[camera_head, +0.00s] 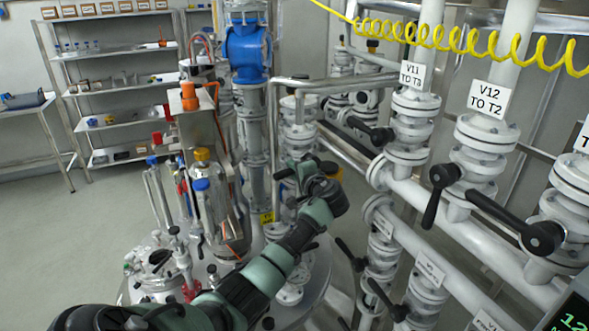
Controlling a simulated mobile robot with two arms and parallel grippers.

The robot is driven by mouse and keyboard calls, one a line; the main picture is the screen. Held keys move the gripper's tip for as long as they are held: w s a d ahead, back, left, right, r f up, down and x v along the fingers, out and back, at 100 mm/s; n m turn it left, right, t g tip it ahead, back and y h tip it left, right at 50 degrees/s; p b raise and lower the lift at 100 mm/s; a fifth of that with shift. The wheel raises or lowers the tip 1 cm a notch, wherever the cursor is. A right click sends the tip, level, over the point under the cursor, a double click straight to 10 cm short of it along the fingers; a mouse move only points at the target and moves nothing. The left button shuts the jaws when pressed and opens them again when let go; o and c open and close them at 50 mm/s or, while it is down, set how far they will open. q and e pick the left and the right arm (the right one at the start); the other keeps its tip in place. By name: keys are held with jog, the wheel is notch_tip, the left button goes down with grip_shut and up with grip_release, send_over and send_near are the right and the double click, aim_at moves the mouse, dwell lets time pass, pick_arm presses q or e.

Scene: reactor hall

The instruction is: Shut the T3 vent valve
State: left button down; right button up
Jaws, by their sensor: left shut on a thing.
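My left arm reaches in from the bottom, and its dark gripper (290,180) is at a white flanged valve stack (299,132) on the vessel in the middle. The gripper is shut on what looks like a small dark valve handle; the wrist and fingers hide most of it, so its angle cannot be told. The "V11 TO T3" tag (411,75) is on another valve, with a black lever (372,133), to the right. My right gripper is not in view.
White pipes with black-levered valves, such as "V12 TO T2" (490,98), crowd the right side. A blue-topped column (248,52) stands behind the gripper. Glassware (208,195) and thin tubes stand to its left. A yellow coiled hose (455,38) hangs above. The left floor is clear.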

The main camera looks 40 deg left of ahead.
pick_arm(q)
jog(key=shift+a+r+m+y+p, duration=0.1)
jog(key=shift+r+m+y+p, duration=0.35)
jog(key=shift+r, duration=0.6)
jog(key=c, duration=1.3)
grip_release()
jog(key=shift+f+h, duration=0.1)
jog(key=shift+h, duration=0.15)
jog(key=shift+f, duration=0.2)
